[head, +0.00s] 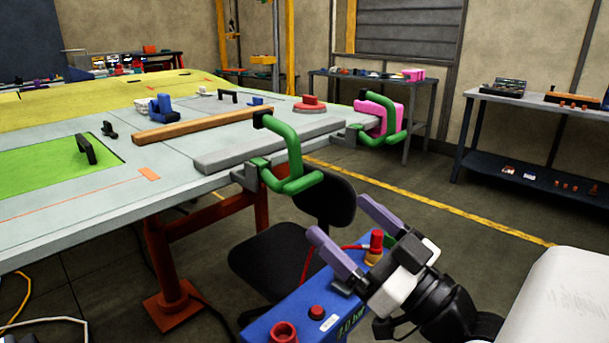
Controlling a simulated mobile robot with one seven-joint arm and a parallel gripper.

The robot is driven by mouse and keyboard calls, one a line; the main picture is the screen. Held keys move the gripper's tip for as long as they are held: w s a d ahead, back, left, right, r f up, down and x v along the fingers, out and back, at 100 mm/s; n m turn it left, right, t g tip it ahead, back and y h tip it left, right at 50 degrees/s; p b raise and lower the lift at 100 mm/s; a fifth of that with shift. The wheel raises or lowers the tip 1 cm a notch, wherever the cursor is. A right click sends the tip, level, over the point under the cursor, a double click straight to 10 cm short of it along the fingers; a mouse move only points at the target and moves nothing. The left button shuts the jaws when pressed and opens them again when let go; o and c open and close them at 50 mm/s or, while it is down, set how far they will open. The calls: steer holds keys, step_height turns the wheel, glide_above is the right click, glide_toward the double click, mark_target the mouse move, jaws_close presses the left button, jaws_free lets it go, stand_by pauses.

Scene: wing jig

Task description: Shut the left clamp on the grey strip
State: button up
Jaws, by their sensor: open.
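The grey strip (270,146) lies flat along the near right edge of the wing table. The left clamp (298,160) is green and is mounted at that edge beside the strip. Its arm stands up with the black tip above the strip, apparently raised clear of it. A second green clamp (395,138) sits farther right along the edge, by the strip's far end. My gripper (340,218) has two lilac fingers, spread apart and empty. In the picture it is below and right of the left clamp, apart from it.
A black chair (275,258) stands below the table edge. A blue box (310,318) with red knobs shows beneath my gripper. A wooden bar (200,127) and a red round part (309,105) lie on the table. A pink object (374,112) is at the second clamp.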

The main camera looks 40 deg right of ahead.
mark_target(309, 186)
steer(key=p+x, duration=0.1)
steer(key=x, duration=0.8)
steer(key=shift+w+p, duration=0.2)
steer(key=shift+p, duration=0.2)
